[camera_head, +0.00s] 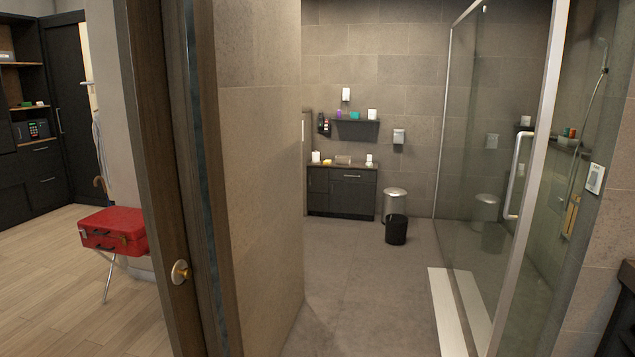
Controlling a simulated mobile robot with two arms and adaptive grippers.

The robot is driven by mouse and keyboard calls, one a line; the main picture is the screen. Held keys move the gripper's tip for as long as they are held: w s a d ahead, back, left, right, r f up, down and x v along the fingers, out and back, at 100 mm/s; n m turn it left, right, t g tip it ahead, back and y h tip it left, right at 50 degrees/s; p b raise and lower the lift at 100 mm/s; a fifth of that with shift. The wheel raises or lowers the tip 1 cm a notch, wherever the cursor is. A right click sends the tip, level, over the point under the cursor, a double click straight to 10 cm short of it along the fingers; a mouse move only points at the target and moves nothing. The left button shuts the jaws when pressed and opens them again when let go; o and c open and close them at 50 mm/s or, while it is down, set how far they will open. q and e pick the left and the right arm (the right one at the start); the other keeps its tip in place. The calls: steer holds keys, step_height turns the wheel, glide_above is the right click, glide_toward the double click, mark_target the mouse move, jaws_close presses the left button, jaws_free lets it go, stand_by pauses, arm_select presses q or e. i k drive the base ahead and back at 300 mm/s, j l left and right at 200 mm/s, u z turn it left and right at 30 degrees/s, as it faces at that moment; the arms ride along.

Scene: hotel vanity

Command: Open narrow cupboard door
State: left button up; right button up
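A low dark vanity cabinet (352,196) stands against the far bathroom wall. Its front has a narrow door (318,188) at the left and a wider section with a drawer at the right. The narrow door looks shut; its handle is too small to make out. A horizontal handle shows on the drawer front (352,177). Neither of my grippers is in view.
A wall edge with a wooden door frame and round knob (181,272) stands close at left. A glass shower screen (497,170) and white sill (447,312) are at right. A metal bin (396,203) and black bin (396,230) stand beside the vanity. The floor (365,285) between is clear.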

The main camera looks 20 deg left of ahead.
mark_target(319, 177)
steer(key=i+j+u, duration=0.15)
steer(key=i, duration=0.8)
steer(key=i+l, duration=0.1)
steer(key=i, duration=1.1)
steer(key=i+l, duration=0.1)
steer(key=i, duration=1.85)
steer(key=i+u, duration=0.15)
steer(key=i, duration=0.65)
steer(key=i+l, duration=0.1)
steer(key=i, duration=0.7)
steer(key=i+j+u, duration=0.15)
steer(key=i+u, duration=0.25)
steer(key=i, duration=0.15)
steer(key=i+l+u, duration=0.1)
steer(key=i+u, duration=0.3)
steer(key=i, duration=0.2)
steer(key=i+l+u, duration=0.2)
steer(key=i+u, duration=0.2)
steer(key=i, duration=0.15)
steer(key=i+j+u, duration=0.15)
steer(key=i, duration=0.35)
steer(key=i+j+u, duration=0.15)
steer(key=i, duration=0.4)
